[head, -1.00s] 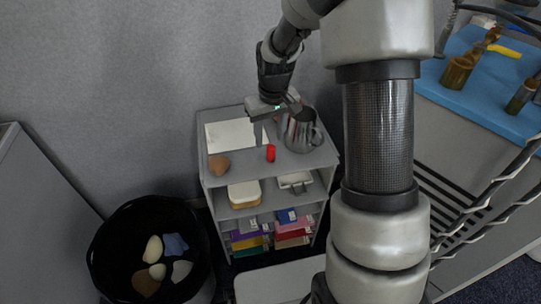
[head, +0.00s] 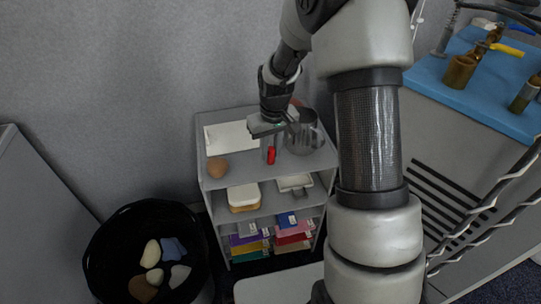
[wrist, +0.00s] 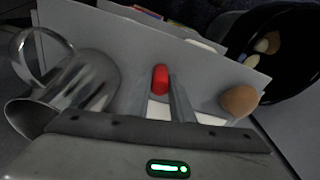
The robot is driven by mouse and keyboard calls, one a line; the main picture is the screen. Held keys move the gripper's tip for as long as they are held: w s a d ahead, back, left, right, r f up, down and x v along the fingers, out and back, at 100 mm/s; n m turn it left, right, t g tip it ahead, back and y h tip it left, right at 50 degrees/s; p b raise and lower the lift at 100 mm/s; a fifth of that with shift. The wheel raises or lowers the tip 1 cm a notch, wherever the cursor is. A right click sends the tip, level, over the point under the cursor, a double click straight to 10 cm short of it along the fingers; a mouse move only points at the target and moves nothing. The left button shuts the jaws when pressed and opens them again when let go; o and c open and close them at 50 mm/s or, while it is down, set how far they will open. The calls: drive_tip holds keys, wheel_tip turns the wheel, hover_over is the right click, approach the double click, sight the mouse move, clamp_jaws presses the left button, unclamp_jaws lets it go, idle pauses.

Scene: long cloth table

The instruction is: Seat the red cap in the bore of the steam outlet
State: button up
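The red cap (head: 271,155) stands upright on the top shelf of the grey cart, near its front edge. In the wrist view the cap (wrist: 160,78) lies between the tips of my gripper's two fingers, which are apart. My gripper (head: 268,150) is open and low over the shelf, at the cap; I cannot tell whether either finger touches it. I cannot make out the steam outlet or its bore in these views.
A metal pitcher (head: 304,134) stands close to the right of my gripper. A black bin (head: 118,235) stands at lower left. A blue-topped counter (head: 483,95) is at right.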

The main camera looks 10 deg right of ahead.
sight(271, 149)
clamp_jaws()
drive_tip(key=shift+r, duration=0.1)
wheel_tip(271, 149, up, 10)
drive_tip(key=p, duration=0.2)
drive_tip(key=shift+s+p, duration=0.15)
drive_tip(key=shift+p, duration=0.15)
drive_tip(key=s+r+m+p, duration=0.1)
drive_tip(key=s+r+p, duration=0.2)
drive_tip(key=r+p, duration=0.4)
drive_tip(key=s+r+m+p, duration=0.1)
drive_tip(key=s+r+p, duration=0.3)
drive_tip(key=r+p, duration=0.4)
drive_tip(key=p, duration=0.5)
drive_tip(key=shift+s+r, duration=0.15)
drive_tip(key=shift+s, duration=0.15)
drive_tip(key=shift+s, duration=0.15)
